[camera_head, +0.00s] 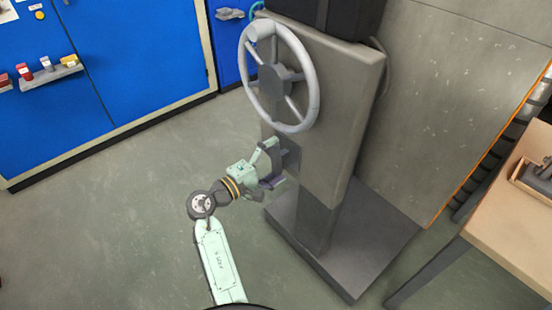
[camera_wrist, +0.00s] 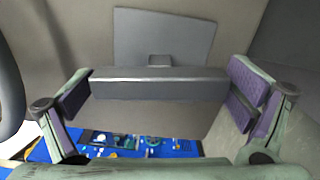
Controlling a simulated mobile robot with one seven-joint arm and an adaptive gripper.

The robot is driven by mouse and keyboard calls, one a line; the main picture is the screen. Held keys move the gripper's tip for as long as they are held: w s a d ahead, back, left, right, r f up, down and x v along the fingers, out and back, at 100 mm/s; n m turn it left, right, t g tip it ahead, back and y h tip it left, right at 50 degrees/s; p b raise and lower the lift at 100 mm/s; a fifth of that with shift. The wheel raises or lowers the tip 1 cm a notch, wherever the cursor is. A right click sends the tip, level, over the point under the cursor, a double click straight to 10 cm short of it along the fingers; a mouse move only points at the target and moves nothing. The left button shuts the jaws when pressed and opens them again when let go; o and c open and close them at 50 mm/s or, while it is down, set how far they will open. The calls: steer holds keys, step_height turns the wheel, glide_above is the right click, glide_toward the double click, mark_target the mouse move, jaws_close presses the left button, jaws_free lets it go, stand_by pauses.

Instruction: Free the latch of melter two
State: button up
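The latch shows in the wrist view as a dark grey horizontal bar (camera_wrist: 158,90) standing out from a flat grey plate (camera_wrist: 150,30) by a small block. In the head view the plate (camera_head: 291,155) is on the grey melter pedestal (camera_head: 345,125), below a large handwheel (camera_head: 309,83). My gripper (camera_head: 271,167) is at this plate and hides most of the bar there. In the wrist view my gripper (camera_wrist: 161,92) has its purple-padded fingers spread wide, one near each end of the bar. I cannot tell whether the pads touch it.
The pedestal stands on a dark base block (camera_head: 345,240). Blue cabinets (camera_head: 120,60) with a small shelf (camera_head: 50,75) are at the left. A wooden table (camera_head: 515,220) with a tray (camera_head: 535,178) is at the right. The floor at left is clear.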

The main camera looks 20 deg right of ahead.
steer(key=c, duration=0.7)
steer(key=shift+f+m+b, duration=0.2)
steer(key=shift+m+b, duration=0.5)
steer(key=shift+b, duration=0.1)
steer(key=shift+r, duration=0.2)
steer(key=o, duration=0.9)
steer(key=shift+c, duration=0.2)
steer(key=shift+a, duration=0.15)
steer(key=v, duration=1.1)
steer(key=shift+s+a, duration=0.15)
steer(key=shift+a, duration=0.2)
